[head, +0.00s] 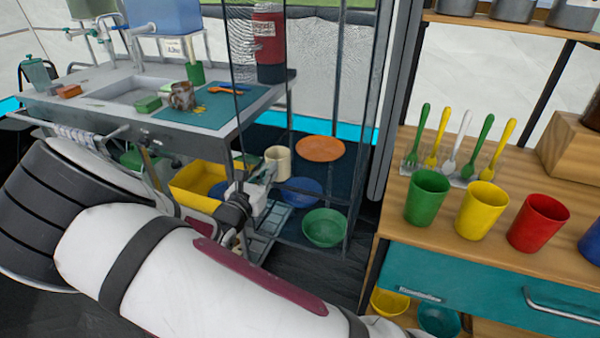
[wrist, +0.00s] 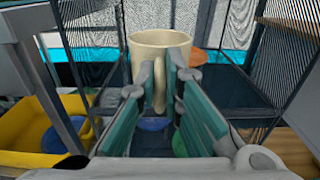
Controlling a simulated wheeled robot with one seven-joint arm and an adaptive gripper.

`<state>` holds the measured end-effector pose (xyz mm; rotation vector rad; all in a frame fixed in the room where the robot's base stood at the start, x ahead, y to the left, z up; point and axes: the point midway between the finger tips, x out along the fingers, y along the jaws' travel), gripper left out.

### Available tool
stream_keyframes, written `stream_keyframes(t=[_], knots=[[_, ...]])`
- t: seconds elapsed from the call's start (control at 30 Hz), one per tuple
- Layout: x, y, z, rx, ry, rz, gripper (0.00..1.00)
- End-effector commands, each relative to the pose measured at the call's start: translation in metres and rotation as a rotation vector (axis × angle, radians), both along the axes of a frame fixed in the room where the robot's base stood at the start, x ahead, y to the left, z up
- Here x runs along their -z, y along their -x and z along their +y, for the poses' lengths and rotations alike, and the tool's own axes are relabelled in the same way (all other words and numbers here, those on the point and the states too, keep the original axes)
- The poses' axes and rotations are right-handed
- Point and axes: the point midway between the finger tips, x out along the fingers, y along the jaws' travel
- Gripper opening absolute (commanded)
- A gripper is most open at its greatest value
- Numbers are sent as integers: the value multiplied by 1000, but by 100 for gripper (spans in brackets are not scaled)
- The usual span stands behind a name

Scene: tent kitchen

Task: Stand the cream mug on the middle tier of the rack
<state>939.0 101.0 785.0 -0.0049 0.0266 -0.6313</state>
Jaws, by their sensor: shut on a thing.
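The cream mug (head: 278,163) is upright in the head view, at the end of my gripper (head: 264,175). In the wrist view the mug (wrist: 160,42) stands just beyond the fingertips, its handle (wrist: 160,84) facing me. My gripper (wrist: 170,76) is shut on the handle. The rack (head: 349,180) is a dark open frame with mesh sides. An orange plate (head: 320,148) lies on a dark upper tier, and blue (head: 302,190) and green (head: 323,228) bowls sit lower. The mug appears at the rack's open front; I cannot tell whether it touches a tier.
A sink table (head: 215,127) stands left of the rack, with a yellow tub (head: 192,183) below it. A wooden counter (head: 395,205) at right holds green (head: 427,198), yellow (head: 481,210) and red (head: 537,222) cups. Rack posts and mesh flank the mug.

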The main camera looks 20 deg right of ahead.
Motion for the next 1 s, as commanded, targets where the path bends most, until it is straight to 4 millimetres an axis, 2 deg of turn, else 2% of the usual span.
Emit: stream_keyframes(t=[0.1, 0.33, 0.67, 0.83, 1.0], knots=[[4, -12, -29, 4, 4, 0, 0], [8, -29, -69, 2, 1, 0, 0], [10, -38, -92, 2, 2, 0, 0], [39, -39, -91, -2, 4, 2, 0], [44, -38, -91, 0, 0, -2, 0]])
